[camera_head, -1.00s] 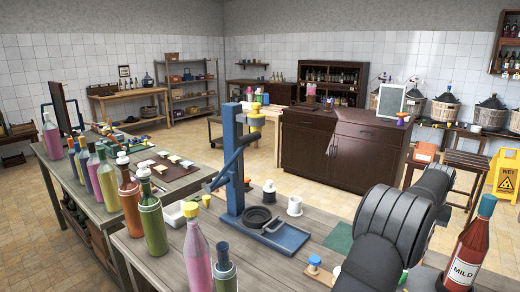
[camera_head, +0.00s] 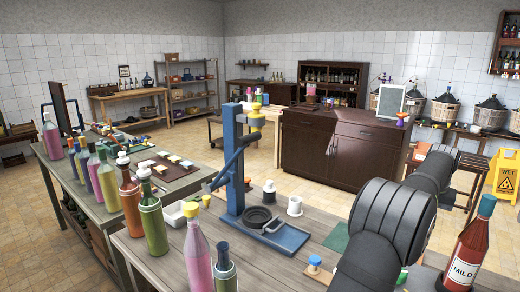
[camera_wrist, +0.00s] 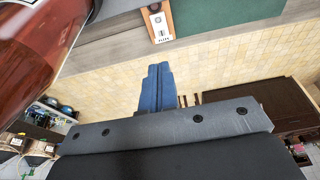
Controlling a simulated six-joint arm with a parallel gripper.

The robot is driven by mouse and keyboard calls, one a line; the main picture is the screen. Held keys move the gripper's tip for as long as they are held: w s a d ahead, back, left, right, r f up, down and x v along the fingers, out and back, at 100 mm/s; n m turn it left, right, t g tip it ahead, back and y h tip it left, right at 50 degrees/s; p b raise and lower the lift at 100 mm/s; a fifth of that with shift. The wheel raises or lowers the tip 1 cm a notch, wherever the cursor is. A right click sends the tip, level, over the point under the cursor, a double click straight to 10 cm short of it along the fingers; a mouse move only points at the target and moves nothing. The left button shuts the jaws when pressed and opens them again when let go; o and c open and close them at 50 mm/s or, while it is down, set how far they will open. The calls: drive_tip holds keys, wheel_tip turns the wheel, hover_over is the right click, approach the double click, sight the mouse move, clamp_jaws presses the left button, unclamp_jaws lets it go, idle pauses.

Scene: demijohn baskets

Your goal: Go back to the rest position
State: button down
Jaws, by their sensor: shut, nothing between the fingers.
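My gripper (camera_wrist: 157,88) shows in the wrist view as two blue fingers pressed together, with nothing between them. It hangs over the tiled floor beyond the edge of a grey surface. In the head view my dark arm (camera_head: 392,222) crosses the right side of the bench, and the fingers cannot be made out. A red bottle labelled MILD (camera_head: 470,243) stands upright to the right of the arm. A large red glossy shape (camera_wrist: 35,45) fills the upper left of the wrist view, close to the camera and apart from the fingers.
A dark cabinet (camera_head: 335,150) stands behind. A yellow wet-floor sign (camera_head: 504,173) stands at the right. Open floor lies between bench and cabinet.

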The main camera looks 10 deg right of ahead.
drive_tip(key=x, duration=0.8)
drive_tip(key=v, duration=0.8)
drive_tip(key=shift+a, duration=0.15)
drive_tip(key=shift+s, duration=0.1)
idle(0.6)
